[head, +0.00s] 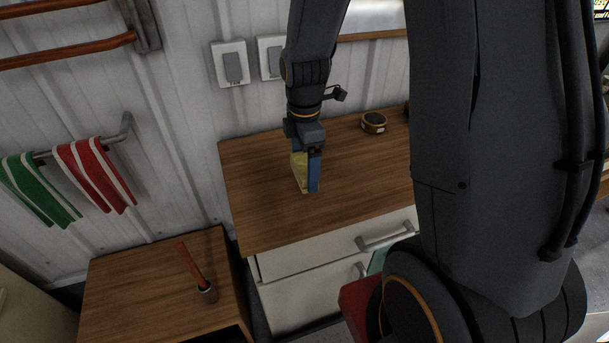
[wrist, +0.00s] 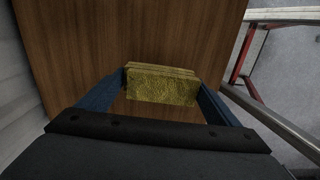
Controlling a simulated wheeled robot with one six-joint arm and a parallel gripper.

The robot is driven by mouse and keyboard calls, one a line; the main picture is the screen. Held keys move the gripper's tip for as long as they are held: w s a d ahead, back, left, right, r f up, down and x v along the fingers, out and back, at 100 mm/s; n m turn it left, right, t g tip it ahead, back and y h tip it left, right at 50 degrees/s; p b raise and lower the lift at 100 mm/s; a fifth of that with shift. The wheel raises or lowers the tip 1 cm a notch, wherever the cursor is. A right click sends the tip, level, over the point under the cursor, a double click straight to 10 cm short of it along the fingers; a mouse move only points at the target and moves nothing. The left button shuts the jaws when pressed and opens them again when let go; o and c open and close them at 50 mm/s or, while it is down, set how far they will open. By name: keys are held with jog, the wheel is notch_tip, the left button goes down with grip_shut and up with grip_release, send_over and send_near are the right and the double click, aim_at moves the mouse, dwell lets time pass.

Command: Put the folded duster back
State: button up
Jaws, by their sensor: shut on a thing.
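The folded duster (head: 299,171) is a yellow, layered cloth block. My gripper (head: 308,178) is shut on it, above or at the wooden top of the white drawer cabinet (head: 258,215), towards its left side. In the wrist view the duster (wrist: 162,86) sits between the two blue fingers of my gripper (wrist: 160,88), with wood behind it. I cannot tell whether the duster touches the wood.
A round tin (head: 374,122) stands at the back of the cabinet top. Green and red striped towels (head: 92,175) hang on a wall rail. The cabinet top's front is clear.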

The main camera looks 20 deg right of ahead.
aim_at(306, 164)
jog(key=shift+f+p, duration=0.75)
jog(key=shift+f, duration=1.25)
jog(key=o, duration=0.8)
jog(key=shift+f, duration=0.1)
jog(key=shift+f+b, duration=0.15)
jog(key=shift+b, duration=0.2)
jog(key=r, duration=0.2)
jog(key=r+b, duration=0.1)
jog(key=r, duration=0.2)
jog(key=r+b, duration=0.1)
jog(key=r, duration=0.2)
jog(key=shift+s+d, duration=0.1)
jog(key=shift+s, duration=0.2)
jog(key=shift+s+r+m, duration=0.1)
jog(key=shift+s+m, duration=0.1)
jog(key=shift+m, duration=0.3)
jog(key=s+m, duration=0.2)
jog(key=m, duration=0.3)
jog(key=s+r+m+t, duration=0.1)
jog(key=s+m, duration=0.2)
jog(key=m, duration=0.3)
jog(key=s+m, duration=0.3)
jog(key=m, duration=0.2)
jog(key=shift+s+a+r+m, duration=0.2)
jog(key=shift+a+r+m, duration=0.05)
jog(key=shift+r+m, duration=0.15)
